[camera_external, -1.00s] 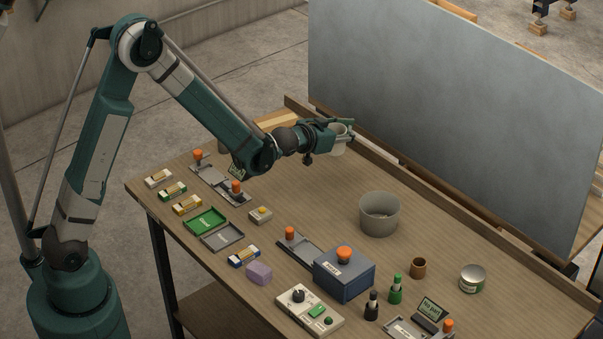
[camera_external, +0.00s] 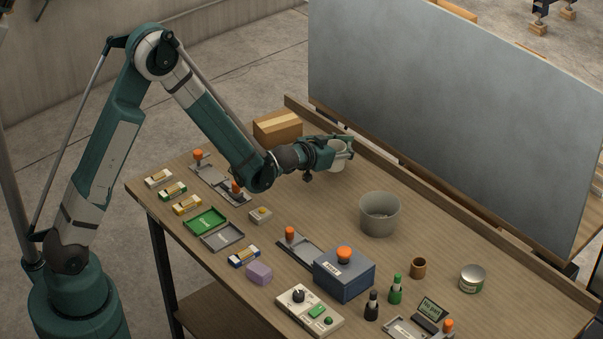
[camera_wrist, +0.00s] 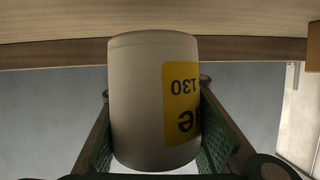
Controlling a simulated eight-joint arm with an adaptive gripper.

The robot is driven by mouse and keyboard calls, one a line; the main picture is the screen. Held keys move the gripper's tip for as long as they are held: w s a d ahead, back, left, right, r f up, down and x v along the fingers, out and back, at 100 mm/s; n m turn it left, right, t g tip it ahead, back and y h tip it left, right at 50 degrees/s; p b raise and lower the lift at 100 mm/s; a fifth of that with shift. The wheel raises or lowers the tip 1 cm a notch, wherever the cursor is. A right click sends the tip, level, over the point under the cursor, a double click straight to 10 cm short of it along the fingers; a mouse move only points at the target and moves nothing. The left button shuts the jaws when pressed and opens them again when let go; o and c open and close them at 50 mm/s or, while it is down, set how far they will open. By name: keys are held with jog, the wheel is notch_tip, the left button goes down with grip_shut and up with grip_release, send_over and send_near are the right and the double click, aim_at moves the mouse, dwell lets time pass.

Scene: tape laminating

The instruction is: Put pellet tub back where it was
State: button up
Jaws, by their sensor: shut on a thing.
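The pellet tub is a pale cylinder with a yellow label. In the wrist view the tub (camera_wrist: 138,105) fills the middle, its label upside down in the picture, with "130" readable. My gripper (camera_wrist: 155,130) is shut on it, one green-padded finger on each side. In the external view my gripper (camera_external: 337,147) holds the tub (camera_external: 338,160) upright at the far side of the table, near the back ledge. I cannot tell whether its base touches the tabletop.
A cardboard box (camera_external: 277,128) stands behind my wrist at the far left corner. A grey open bin (camera_external: 379,214) stands to the right. A tall grey panel (camera_external: 450,110) rises behind the back ledge. The tabletop between tub and bin is clear.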

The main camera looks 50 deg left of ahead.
aim_at(338, 166)
jog(key=shift+f+b, duration=0.4)
jog(key=shift+f, duration=1.5)
jog(key=shift+f, duration=0.15)
jog(key=o, duration=1.3)
jog(key=shift+r, duration=0.2)
jog(key=shift+s, duration=0.2)
jog(key=p+v, duration=0.1)
jog(key=v, duration=1)
jog(key=shift+s+d+r+p, duration=0.1)
jog(key=shift+s+r+p, duration=0.1)
jog(key=shift+s+p, duration=0.1)
